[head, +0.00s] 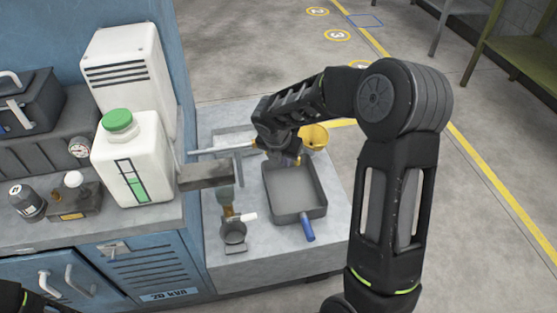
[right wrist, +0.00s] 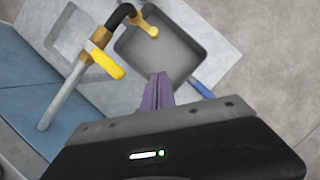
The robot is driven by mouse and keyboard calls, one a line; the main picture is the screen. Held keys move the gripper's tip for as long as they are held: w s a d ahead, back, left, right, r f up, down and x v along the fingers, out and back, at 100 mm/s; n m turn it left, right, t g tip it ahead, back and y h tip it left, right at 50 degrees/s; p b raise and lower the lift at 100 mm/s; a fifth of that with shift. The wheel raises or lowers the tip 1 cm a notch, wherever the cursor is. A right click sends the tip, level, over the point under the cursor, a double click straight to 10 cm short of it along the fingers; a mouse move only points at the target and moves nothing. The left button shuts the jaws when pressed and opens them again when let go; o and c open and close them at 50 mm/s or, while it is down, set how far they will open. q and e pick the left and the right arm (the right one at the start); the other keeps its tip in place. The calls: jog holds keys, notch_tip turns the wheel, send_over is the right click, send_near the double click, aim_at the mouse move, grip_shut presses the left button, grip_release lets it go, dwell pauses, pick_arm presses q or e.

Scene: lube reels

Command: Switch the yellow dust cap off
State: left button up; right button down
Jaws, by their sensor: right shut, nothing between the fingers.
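In the right wrist view a grey pipe (right wrist: 62,97) carries a brass fitting with a bright yellow, lever-like piece (right wrist: 106,63). Beyond it a black elbow (right wrist: 122,16) bends to a duller yellow end piece (right wrist: 146,28) over the tray; I cannot tell for certain which yellow piece is the dust cap. My right gripper (right wrist: 158,92) is shut and empty, its purple fingers apart from both yellow pieces. In the head view the right gripper (head: 290,161) is above the tray's far edge, by the pipe (head: 215,150), and hides the pipe's end. My left gripper is out of view.
A grey tray (head: 274,208) with a blue handle (head: 308,228) lies on the low slab. A yellow container (head: 314,136) stands behind the gripper. A grey box (head: 204,175) juts from the cabinet side. A white jug with a green lid (head: 118,120) stands at left.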

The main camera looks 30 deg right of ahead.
jog(key=shift+d+r, duration=0.1)
dwell(0.3)
jog(key=w+d+f+b, duration=0.1)
jog(key=w+d+f, duration=0.3)
jog(key=f, duration=0.5)
jog(key=shift+w+d+f+b, duration=0.2)
jog(key=shift+d+b, duration=0.1)
jog(key=shift+d, duration=0.85)
